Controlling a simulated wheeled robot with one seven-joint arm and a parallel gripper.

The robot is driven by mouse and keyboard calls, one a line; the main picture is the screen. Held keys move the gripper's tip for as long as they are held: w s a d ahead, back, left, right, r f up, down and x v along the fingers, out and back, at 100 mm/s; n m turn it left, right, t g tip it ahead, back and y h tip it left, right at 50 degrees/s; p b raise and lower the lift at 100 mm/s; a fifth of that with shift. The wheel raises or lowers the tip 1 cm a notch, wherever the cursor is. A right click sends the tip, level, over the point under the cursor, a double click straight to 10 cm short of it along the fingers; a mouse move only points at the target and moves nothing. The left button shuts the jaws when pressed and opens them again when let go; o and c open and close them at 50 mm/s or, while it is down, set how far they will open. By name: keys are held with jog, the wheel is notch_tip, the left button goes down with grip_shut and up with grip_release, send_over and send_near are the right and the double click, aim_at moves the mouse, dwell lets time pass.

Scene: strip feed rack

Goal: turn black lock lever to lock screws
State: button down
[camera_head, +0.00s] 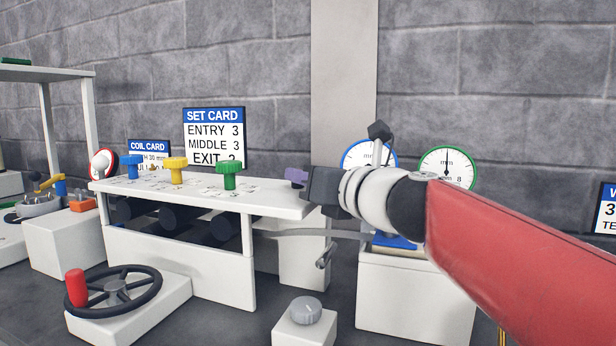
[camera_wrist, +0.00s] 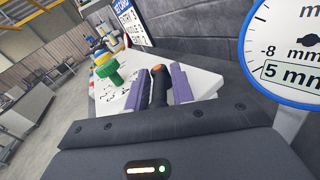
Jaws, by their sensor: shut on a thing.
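The black lock lever (camera_wrist: 159,90) has an orange end and stands up between the two purple fingers of my gripper (camera_wrist: 161,82). My gripper is shut on it. In the head view my gripper (camera_head: 297,176) is at the right end of the white rack top (camera_head: 270,199), and it hides the lever there. The screws are a blue knob (camera_head: 131,164), a yellow knob (camera_head: 175,168) and a green knob (camera_head: 229,173) in a row along the rack top. The green knob (camera_wrist: 108,68) also shows nearest my gripper in the wrist view.
A blue-rimmed dial (camera_head: 356,155) and a green-rimmed dial (camera_head: 448,167) stand close behind my wrist. A SET CARD (camera_head: 214,135) stands behind the rack. A handwheel (camera_head: 114,290) and a grey round knob (camera_head: 306,310) are in front.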

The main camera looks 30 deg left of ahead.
dwell(0.3)
jog(key=c, duration=1.4)
grip_release()
jog(key=shift+d, duration=0.1)
jog(key=v, duration=0.7)
jog(key=shift+s+d+b, duration=0.2)
jog(key=shift+d+b, duration=0.05)
jog(key=shift+b, duration=0.15)
